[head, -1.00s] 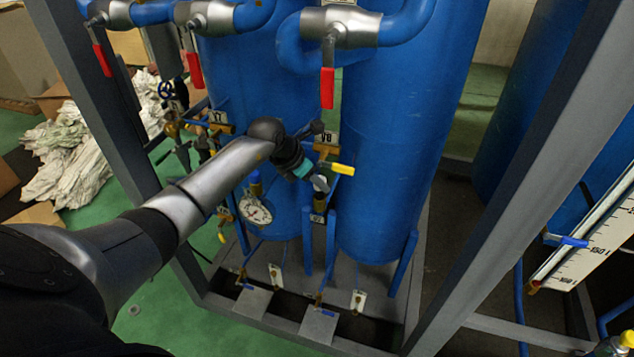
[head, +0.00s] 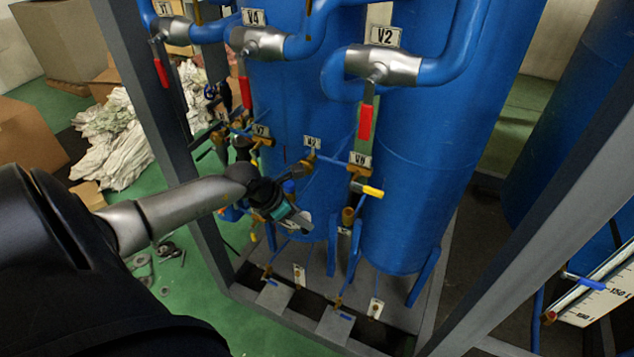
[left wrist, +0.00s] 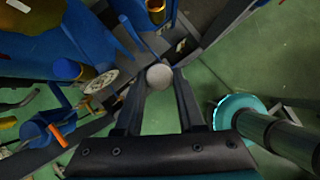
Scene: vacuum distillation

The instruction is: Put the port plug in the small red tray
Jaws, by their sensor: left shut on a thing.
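My left gripper (head: 302,222) is in front of the blue tanks, to the left of the brass valve (head: 354,190) with the yellow handle. In the left wrist view its fingers (left wrist: 160,82) are shut on a round grey piece, the port plug (left wrist: 160,76), held at the fingertips. The plug is too small to make out clearly in the head view. An open brass pipe end (head: 348,215) hangs below the valve, apart from the gripper. The small red tray does not show in either view. My right gripper is not in view.
Grey frame posts (head: 178,150) stand left and right of the tanks (head: 420,150). Red-handled valves (head: 366,122) and thin pipes crowd the area around my arm. Loose metal parts (head: 165,255) lie on the green floor at left. Cardboard boxes (head: 30,140) and pale cloths (head: 115,140) are behind.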

